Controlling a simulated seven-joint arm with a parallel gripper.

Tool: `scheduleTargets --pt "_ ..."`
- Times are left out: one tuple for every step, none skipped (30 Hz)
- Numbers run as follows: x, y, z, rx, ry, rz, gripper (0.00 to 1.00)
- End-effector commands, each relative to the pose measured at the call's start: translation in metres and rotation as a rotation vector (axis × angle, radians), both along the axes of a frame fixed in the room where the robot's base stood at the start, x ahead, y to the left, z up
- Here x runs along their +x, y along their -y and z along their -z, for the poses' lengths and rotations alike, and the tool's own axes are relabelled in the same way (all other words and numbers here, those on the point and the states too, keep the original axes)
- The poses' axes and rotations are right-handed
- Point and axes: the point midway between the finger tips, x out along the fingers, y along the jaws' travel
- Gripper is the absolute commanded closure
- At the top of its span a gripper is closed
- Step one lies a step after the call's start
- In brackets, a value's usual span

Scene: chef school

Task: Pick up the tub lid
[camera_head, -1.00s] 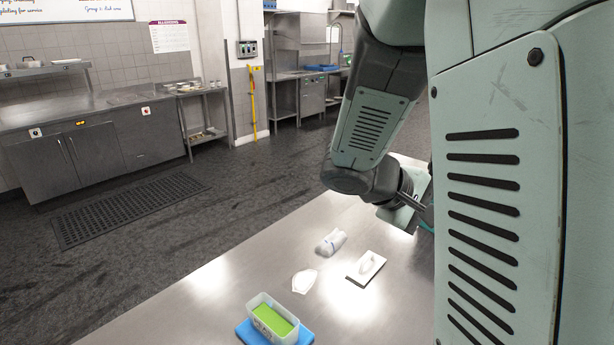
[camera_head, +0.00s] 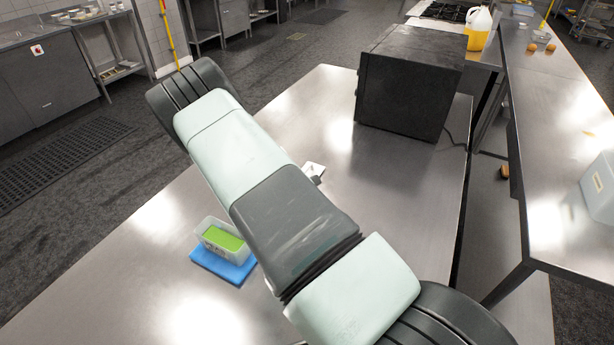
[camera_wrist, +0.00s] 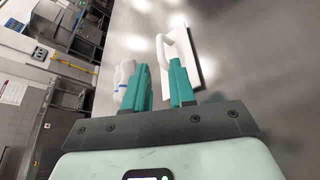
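The likely tub lid is a white rectangular slab (camera_wrist: 190,45) with a raised loop handle, lying on the steel table in the wrist view. In the head view only a small white part of it (camera_head: 314,170) shows behind my arm. My gripper (camera_wrist: 160,66) is open and empty, with its two teal fingers pointing toward the slab. The handle appears between and just beyond the fingertips; I cannot tell the remaining distance. The head view hides my gripper behind my arm. A clear tub (camera_head: 213,237) with green contents stands on a blue mat (camera_head: 208,264).
A crumpled white item (camera_wrist: 123,76) lies left of the slab, close to the left finger. A large dark box (camera_head: 410,82) stands at the table's back right. A second counter (camera_head: 555,110) runs along the right. The table's front left is clear.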

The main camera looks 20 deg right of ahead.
Motion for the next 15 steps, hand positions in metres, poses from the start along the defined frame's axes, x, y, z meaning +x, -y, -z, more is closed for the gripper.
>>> scheduleTargets --pt "0.007 0.005 0.003 -0.001 0.000 0.000 0.75" --pt "0.011 0.008 0.004 -0.002 0.001 0.001 0.75" --pt "0.016 0.011 0.006 -0.002 0.001 0.002 0.75" --pt "0.019 0.013 0.008 -0.001 0.000 0.003 0.75" --pt "0.022 0.014 0.009 -0.001 0.001 0.002 0.75" --pt "0.024 0.016 0.010 -0.001 0.000 0.003 0.75" --pt "0.026 0.017 0.010 0.000 -0.001 0.002 0.75" --pt "0.027 0.018 0.011 0.000 -0.001 0.002 0.75" --pt "0.029 0.019 0.012 0.000 -0.001 0.002 0.75" --pt "0.031 0.020 0.012 -0.001 0.000 0.003 0.75" --pt "0.034 0.022 0.013 -0.001 0.000 0.003 0.75" --pt "0.038 0.024 0.015 -0.002 0.001 0.002 0.75" --pt "0.041 0.026 0.017 -0.002 0.000 0.003 0.75" --pt "0.045 0.029 0.019 -0.002 0.001 0.003 0.75" --pt "0.051 0.032 0.021 -0.002 0.001 0.002 0.75"
